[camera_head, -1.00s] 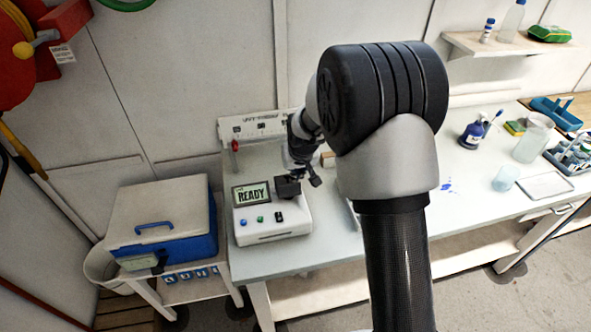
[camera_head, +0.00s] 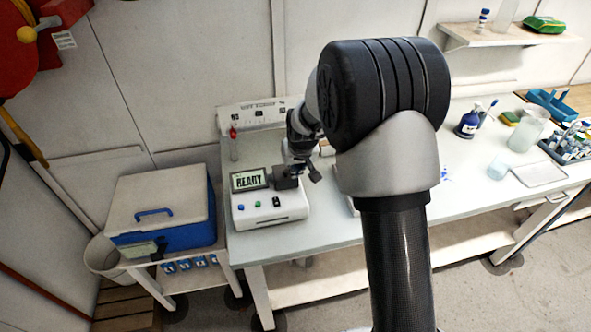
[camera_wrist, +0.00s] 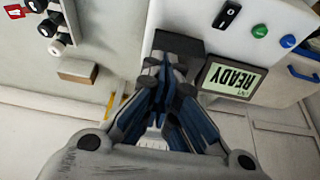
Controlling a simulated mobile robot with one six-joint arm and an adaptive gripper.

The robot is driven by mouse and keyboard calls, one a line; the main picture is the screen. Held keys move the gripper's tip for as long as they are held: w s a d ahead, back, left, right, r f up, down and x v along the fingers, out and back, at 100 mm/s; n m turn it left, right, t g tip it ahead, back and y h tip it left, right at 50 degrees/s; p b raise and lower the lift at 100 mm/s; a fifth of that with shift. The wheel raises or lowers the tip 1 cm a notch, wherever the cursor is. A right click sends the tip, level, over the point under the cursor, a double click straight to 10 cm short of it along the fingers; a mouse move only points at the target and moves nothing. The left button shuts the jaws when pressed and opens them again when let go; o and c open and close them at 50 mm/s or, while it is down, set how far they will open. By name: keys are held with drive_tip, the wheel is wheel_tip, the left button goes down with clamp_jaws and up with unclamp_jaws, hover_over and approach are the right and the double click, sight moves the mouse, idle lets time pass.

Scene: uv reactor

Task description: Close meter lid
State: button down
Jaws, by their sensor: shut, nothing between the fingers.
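The white meter (camera_head: 268,208) stands on the bench at the left end, with a lit READY screen (camera_head: 249,180) and green and blue buttons. A dark lid block (camera_head: 287,182) sits just right of the screen; it also shows in the wrist view (camera_wrist: 178,44), right at the fingertips. My gripper (camera_head: 300,165) is at this dark block, with its fingers together and empty. In the wrist view my gripper (camera_wrist: 168,72) points at the block, and its fingers partly hide it. I cannot tell whether the lid is fully down.
A blue cooler box (camera_head: 160,208) with a pale lid stands left of the bench. A white panel (camera_head: 250,115) stands behind the meter. Bottles, a beaker (camera_head: 528,130) and a tray (camera_head: 540,174) are at the right. A small wooden block (camera_wrist: 78,71) lies near the meter.

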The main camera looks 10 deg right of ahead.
drive_tip(key=s+r+b, duration=0.2)
drive_tip(key=s+r, duration=1.4)
drive_tip(key=s, duration=0.4)
drive_tip(key=s+b, duration=0.3)
drive_tip(key=s, duration=1.4)
drive_tip(key=shift+a+f, duration=0.35)
drive_tip(key=shift+f, duration=0.1)
